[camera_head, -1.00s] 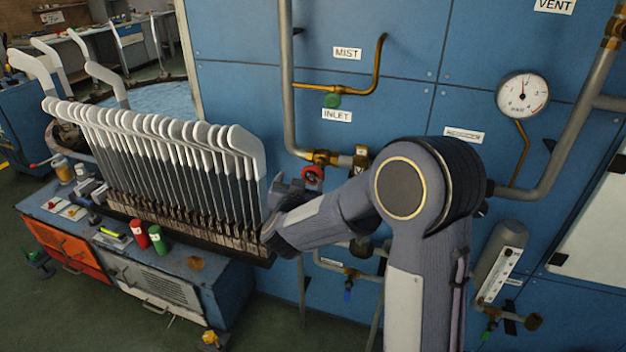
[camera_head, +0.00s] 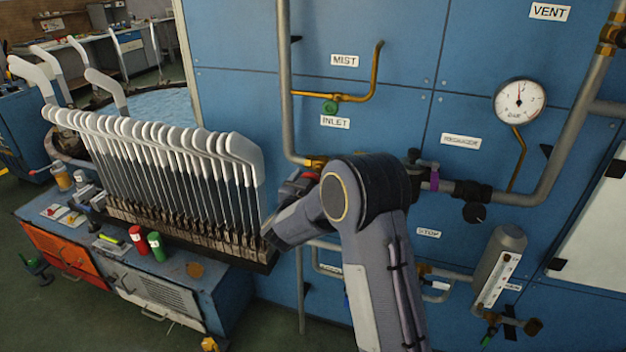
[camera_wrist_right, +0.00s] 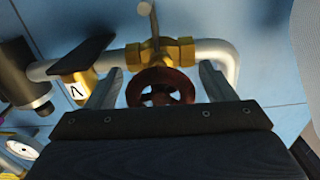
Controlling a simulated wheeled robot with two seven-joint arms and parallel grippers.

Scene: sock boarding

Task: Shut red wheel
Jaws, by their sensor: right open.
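The red wheel is a dark red round handwheel (camera_wrist_right: 183,84) on a brass valve (camera_wrist_right: 180,50), in the middle of the right wrist view. In the head view only a sliver of red shows behind my right gripper (camera_head: 298,184). My right gripper is open, with one finger on each side of the wheel in the wrist view (camera_wrist_right: 160,86). I see a gap between each finger and the rim, so it is not gripping the wheel. My left gripper is not in view.
A grey pipe (camera_wrist_right: 225,52) bends beside the valve, with a black lever (camera_wrist_right: 80,57) to the left. The blue wall panel (camera_head: 400,60) stands behind. A rack of grey-white sock boards (camera_head: 160,150) stands close to the left of my gripper. A pressure gauge (camera_head: 519,101) hangs at right.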

